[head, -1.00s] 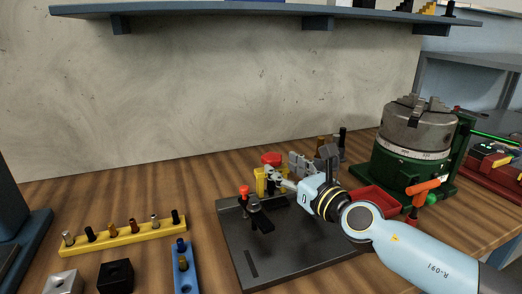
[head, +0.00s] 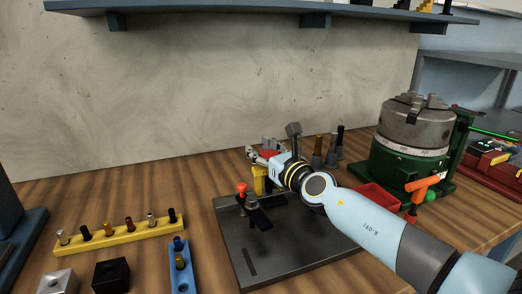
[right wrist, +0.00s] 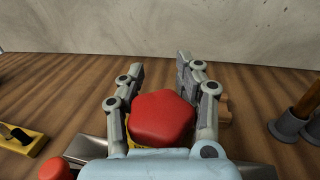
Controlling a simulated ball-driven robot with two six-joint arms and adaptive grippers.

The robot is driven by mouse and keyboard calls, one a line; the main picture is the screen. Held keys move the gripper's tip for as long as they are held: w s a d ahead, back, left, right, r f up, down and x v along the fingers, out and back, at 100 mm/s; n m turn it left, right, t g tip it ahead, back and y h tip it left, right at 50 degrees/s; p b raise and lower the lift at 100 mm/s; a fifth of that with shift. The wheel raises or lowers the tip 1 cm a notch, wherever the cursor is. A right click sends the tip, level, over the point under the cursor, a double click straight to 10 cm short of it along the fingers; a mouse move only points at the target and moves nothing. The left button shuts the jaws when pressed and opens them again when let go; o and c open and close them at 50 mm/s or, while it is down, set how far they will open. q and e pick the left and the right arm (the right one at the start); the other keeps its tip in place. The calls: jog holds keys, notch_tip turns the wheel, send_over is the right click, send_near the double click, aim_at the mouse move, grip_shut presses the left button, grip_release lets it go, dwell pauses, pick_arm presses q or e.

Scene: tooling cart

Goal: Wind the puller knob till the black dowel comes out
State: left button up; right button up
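The red puller knob (right wrist: 162,118) shows large in the right wrist view, a rounded lobed cap. In the head view only a little red shows at my right gripper (head: 261,153), which sits over the top of the yellow puller (head: 260,181). In the right wrist view my right gripper (right wrist: 161,68) is open, one finger on each side of the knob, its fingertips reaching past it. Narrow gaps seem to show beside the knob; firm contact cannot be seen. The black dowel in the puller cannot be made out. My left gripper is not in view.
A dark plate (head: 290,240) carries the puller and a red-topped clamp (head: 242,188). A yellow rack (head: 125,236) of pegs and a blue rack (head: 183,272) stand left. A red tray (head: 378,197) and green rotary chuck (head: 412,140) stand right. Dark holders (head: 329,155) stand behind.

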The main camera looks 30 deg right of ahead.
jog(key=shift+w, duration=0.1)
grip_shut()
jog(key=shift+f, duration=0.15)
jog(key=shift+f, duration=0.2)
dwell(0.3)
